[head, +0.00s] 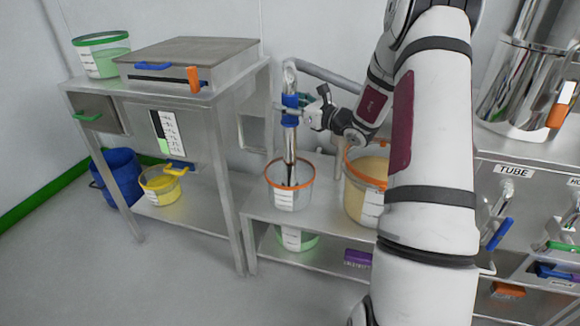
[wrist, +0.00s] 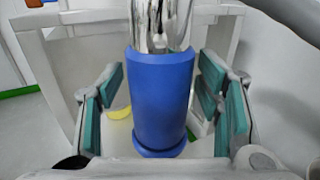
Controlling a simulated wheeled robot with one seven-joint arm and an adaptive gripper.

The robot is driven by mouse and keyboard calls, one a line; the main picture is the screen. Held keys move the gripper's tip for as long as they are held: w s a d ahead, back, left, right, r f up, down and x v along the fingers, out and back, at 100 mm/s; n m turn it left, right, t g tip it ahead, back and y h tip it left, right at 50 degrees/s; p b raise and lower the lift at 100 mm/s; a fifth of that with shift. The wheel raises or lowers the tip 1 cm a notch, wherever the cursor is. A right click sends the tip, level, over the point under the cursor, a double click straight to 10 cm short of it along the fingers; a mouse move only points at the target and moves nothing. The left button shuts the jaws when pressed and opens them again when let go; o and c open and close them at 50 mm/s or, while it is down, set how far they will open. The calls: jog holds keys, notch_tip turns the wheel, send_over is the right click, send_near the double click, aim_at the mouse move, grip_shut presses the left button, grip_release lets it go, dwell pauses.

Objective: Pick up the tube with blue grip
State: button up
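The tube (head: 290,147) is a shiny metal pipe with a blue grip (head: 290,101) near its upper part. It stands upright, with its lower end in a clear orange-rimmed tub (head: 292,196) on the low bench. My gripper (head: 306,112) is at the height of the blue grip, coming from the right. In the wrist view the blue grip (wrist: 162,105) fills the middle, between the teal-padded fingers of my gripper (wrist: 162,88). Gaps show between the pads and the grip on both sides, so the gripper is open.
A grey hose (head: 330,75) bends from the tube's top toward the right, behind my arm. A larger orange-rimmed tub (head: 362,205) with tan contents stands beside the first. A metal table (head: 185,105) is on the left; a cabinet marked TUBE (head: 512,171) is on the right.

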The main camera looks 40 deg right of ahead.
grip_shut()
